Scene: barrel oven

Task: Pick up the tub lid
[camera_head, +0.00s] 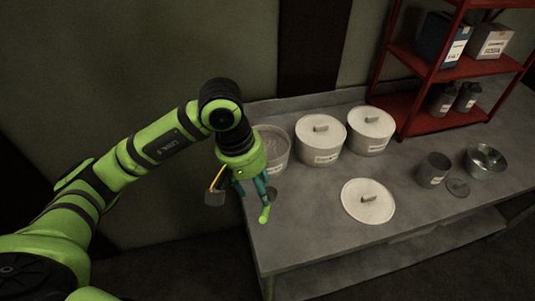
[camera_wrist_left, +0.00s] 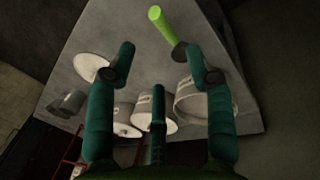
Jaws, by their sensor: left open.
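The tub lid (camera_head: 368,201) is a round white disc with a small grey handle. It lies flat on the grey bench, right of my left gripper (camera_head: 251,188), and shows at the left in the wrist view (camera_wrist_left: 91,67). My left gripper is open, with its teal fingers (camera_wrist_left: 158,62) spread apart. It hangs over the bench's left end, well away from the lid. An open tub (camera_head: 276,149) stands just behind the gripper and is partly hidden by it. Its wide rim also shows in the wrist view (camera_wrist_left: 187,103). My right gripper is not in view.
Two lidded tubs (camera_head: 320,138) (camera_head: 371,130) stand at the back. A bright green rod (camera_head: 264,214) is close to the gripper. Grey can (camera_head: 433,170) and metal pot (camera_head: 486,161) stand right. A red shelf (camera_head: 430,118) is behind. Bench around the lid is clear.

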